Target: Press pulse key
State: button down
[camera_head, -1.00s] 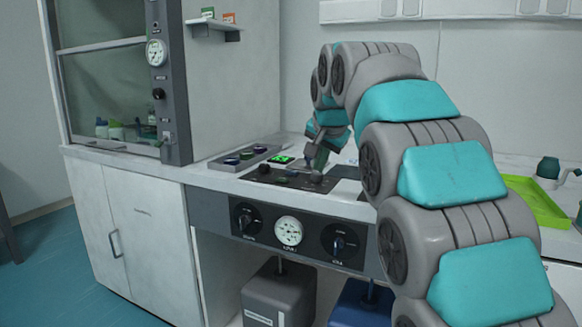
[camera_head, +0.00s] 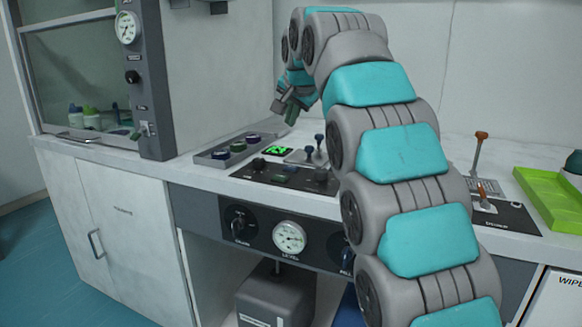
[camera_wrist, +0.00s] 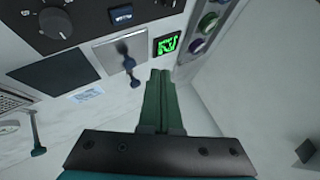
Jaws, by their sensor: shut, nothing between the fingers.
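A dark control panel (camera_head: 257,174) lies on the bench top, with knobs, a lit green display (camera_head: 277,151) and a metal plate bearing blue-capped levers (camera_head: 319,139). In the wrist view, one blue-capped lever (camera_wrist: 129,63), a blue rocker-like key (camera_wrist: 122,15) and the green display (camera_wrist: 166,43) show beyond my gripper. I cannot read a label that marks the pulse key. My gripper (camera_head: 288,105) is shut and empty, raised above the bench behind the panel. In the wrist view its green fingers (camera_wrist: 160,75) lie together, apart from the controls.
A fume cabinet (camera_head: 150,80) stands at the left. Orange-handled levers (camera_head: 480,150) and a green tray (camera_head: 550,200) are at the right. My arm covers the middle right of the bench.

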aim_at(292, 169)
jog(key=shift+f, duration=0.1)
jog(key=shift+f+b, duration=1.9)
jog(key=shift+f, duration=2.4)
jog(key=shift+f, duration=0.4)
jog(key=shift+f+b, duration=0.35)
jog(key=shift+f, duration=0.1)
jog(key=shift+r+p, duration=0.55)
jog(key=shift+r, duration=0.3)
jog(key=shift+r, duration=0.1)
